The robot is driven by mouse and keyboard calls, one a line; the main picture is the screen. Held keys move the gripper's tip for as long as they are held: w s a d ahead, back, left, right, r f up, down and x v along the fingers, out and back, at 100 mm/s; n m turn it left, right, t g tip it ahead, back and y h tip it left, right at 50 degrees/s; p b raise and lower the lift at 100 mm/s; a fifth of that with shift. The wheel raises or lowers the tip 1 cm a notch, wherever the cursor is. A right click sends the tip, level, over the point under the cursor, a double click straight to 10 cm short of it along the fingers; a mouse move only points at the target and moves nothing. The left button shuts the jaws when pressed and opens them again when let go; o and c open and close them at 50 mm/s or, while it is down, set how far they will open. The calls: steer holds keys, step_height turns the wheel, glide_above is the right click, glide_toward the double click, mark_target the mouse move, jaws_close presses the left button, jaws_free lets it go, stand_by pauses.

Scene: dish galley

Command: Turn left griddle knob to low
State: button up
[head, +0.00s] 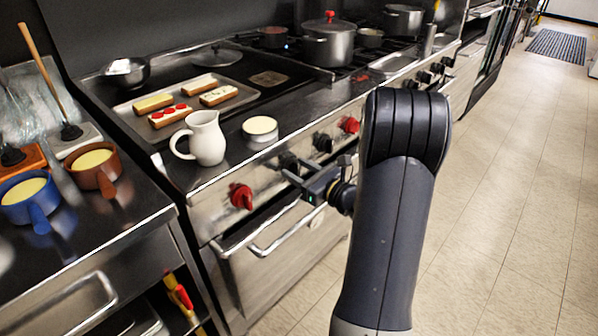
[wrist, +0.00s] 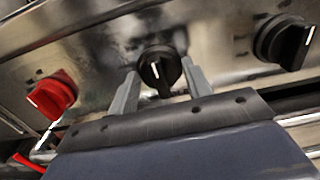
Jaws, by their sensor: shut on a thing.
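A row of knobs runs along the front panel of the range. A black knob (wrist: 168,64) with a white mark, pointing nearly straight up in the wrist view, sits between the two grey fingers of my gripper (wrist: 159,74). My gripper (head: 290,174) is shut on this knob, which is the black knob (head: 288,161) just right of the left red knob in the head view. The left red knob (wrist: 52,94) is free; it also shows in the head view (head: 241,196). Another black knob (wrist: 285,42) to the right is free. The panel's small markings are too blurred to read.
A white pitcher (head: 207,140) and a small white-topped tin (head: 260,130) stand on the range's front ledge above the knobs. An oven handle (head: 275,240) juts out below. The griddle (head: 228,104) holds a tray of topped slices. The floor at right is clear.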

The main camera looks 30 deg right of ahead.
steer(key=n+b, duration=0.2)
steer(key=b, duration=0.1)
steer(key=n+b, duration=0.1)
steer(key=b, duration=0.1)
steer(key=shift+f+n+b, duration=0.3)
steer(key=shift+n+b, duration=0.1)
steer(key=n+b, duration=0.2)
steer(key=b, duration=0.1)
steer(key=shift+r+n, duration=0.2)
steer(key=shift+n, duration=0.1)
steer(key=shift+r, duration=0.1)
steer(key=o, duration=1)
steer(key=p+v, duration=0.1)
steer(key=v, duration=1)
steer(key=shift+a, duration=0.1)
steer(key=shift+w, duration=0.1)
